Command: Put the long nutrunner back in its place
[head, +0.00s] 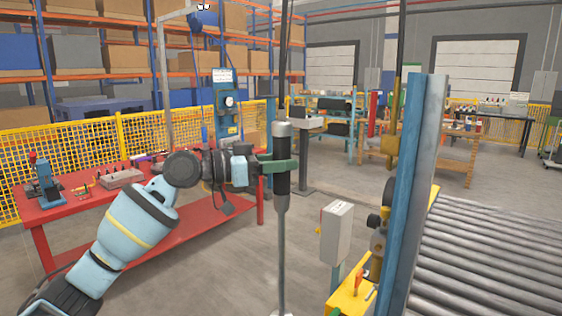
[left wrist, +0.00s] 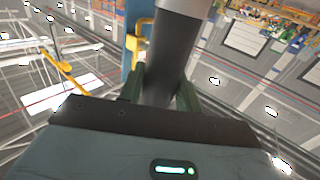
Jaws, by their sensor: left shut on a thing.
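The long nutrunner (head: 282,205) hangs upright in the middle of the head view, with a black grip section, a silver collar above it and a long grey shaft running down to the bottom edge. My left gripper (head: 279,166) is shut around the black section, its green fingers on both sides. The left wrist view shows the nutrunner's black body (left wrist: 172,55) between the green fingers (left wrist: 160,92), with part of the silver collar at the top. The tool's lower tip is near the bottom edge of the head view. My right gripper is not in view.
A blue post (head: 408,190) stands close on the right, beside a roller conveyor (head: 490,260). A grey box on a post (head: 336,232) stands right of the tool. A red bench (head: 75,210) with tools lies left, behind my arm. Open floor lies behind the tool.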

